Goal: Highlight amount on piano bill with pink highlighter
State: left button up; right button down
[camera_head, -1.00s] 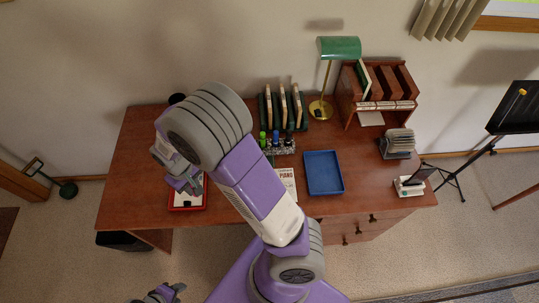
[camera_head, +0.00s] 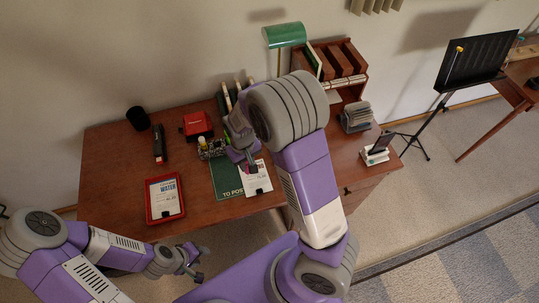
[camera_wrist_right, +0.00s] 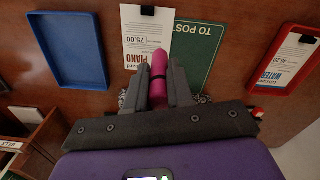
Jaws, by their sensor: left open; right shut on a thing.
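The piano bill (camera_head: 258,180) is a white sheet with a black clip, lying on the desk. In the right wrist view the piano bill (camera_wrist_right: 132,30) shows "PIANO" and "75.00". My right gripper (camera_head: 246,160) is shut on the pink highlighter (camera_wrist_right: 158,78), whose pink end points toward the bill and overlaps its edge in that view. I cannot tell whether it touches the paper or is capped. My left gripper (camera_head: 188,264) is open and empty, in front of the desk and away from the bill.
A green "TO POST" mat (camera_head: 225,182) lies beside the bill. A red tray (camera_head: 150,204) holds the water bill (camera_head: 166,196). A pen holder (camera_head: 211,150) stands behind the mat. A blue tray (camera_wrist_right: 65,82) shows in the wrist view. The desk's left part (camera_head: 108,175) is clear.

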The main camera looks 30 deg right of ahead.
jog(key=shift+n, duration=0.3)
jog(key=f+b, duration=0.1)
jog(key=f, duration=0.2)
jog(key=w+d+f+b, duration=0.1)
jog(key=f, duration=0.2)
jog(key=d+f+b, duration=0.1)
jog(key=f, duration=0.1)
jog(key=shift+w+d+f, duration=0.2)
jog(key=shift+d+f, duration=0.05)
jog(key=shift+f, duration=0.15)
jog(key=shift+s+d+r, duration=0.1)
jog(key=shift+d, duration=0.6)
jog(key=shift+s+d+r+b, duration=0.1)
jog(key=shift+s+d, duration=0.1)
jog(key=shift+d, duration=0.55)
jog(key=shift+s+d+r+b, duration=0.1)
jog(key=shift+s+d+b, duration=0.1)
jog(key=shift+d, duration=0.55)
jog(key=shift+s+d+r+b, duration=0.1)
jog(key=shift+s+d, duration=0.1)
jog(key=shift+d, duration=0.55)
jog(key=shift+s+a+r, duration=0.1)
jog(key=shift+a, duration=0.4)
jog(key=shift+w+a, duration=0.35)
jog(key=shift+a, duration=0.5)
jog(key=a+r+p, duration=0.3)
jog(key=r+p, duration=0.3)
jog(key=shift+w+r+p, duration=0.3)
jog(key=shift+w+r, duration=0.1)
jog(key=shift+w, duration=0.05)
